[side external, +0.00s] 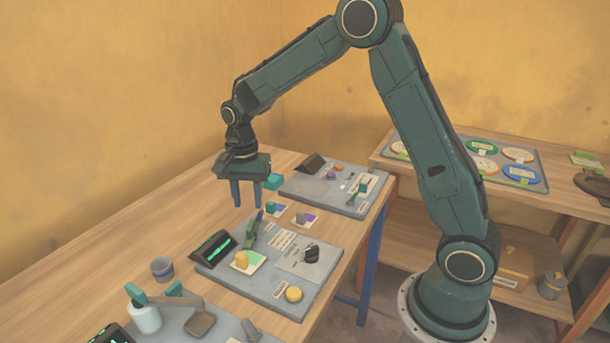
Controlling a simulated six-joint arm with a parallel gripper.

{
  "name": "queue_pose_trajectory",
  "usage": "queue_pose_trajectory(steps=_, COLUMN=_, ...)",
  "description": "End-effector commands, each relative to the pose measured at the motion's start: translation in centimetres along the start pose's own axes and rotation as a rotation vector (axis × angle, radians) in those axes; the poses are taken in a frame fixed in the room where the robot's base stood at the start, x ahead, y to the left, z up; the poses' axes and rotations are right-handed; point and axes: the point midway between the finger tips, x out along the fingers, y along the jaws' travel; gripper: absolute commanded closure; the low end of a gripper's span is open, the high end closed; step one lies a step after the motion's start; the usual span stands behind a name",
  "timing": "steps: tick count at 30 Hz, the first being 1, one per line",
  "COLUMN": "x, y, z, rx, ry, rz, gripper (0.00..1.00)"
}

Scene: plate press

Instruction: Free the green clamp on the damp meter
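A green clamp (250,236) stands on the middle grey panel (276,297), just right of a dark display box (213,247) with a lit green readout. The clamp has a blue tip at its upper end. Whether its jaws are closed on something is too small to tell. I take this panel as the damp meter, but no label is readable. My gripper (246,195) points straight down above and behind the clamp, apart from it. Its two fingers are spread with nothing between them.
The middle panel also bears a yellow block (241,260), a black knob (311,253) and a yellow button (294,294). Another panel (325,192) lies behind.

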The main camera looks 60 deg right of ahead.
Motion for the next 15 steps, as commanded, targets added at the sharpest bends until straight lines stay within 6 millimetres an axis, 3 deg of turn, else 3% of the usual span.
queue_pose_trajectory(steps=6, x=3.5, y=0.1, z=0.0, rx=0.0, ry=-0.002, rz=0.004, gripper=0.65)
queue_pose_trajectory(steps=15, x=6.4, y=0.0, z=0.0, rx=0.0, ry=-0.001, rz=0.002, gripper=0.65)
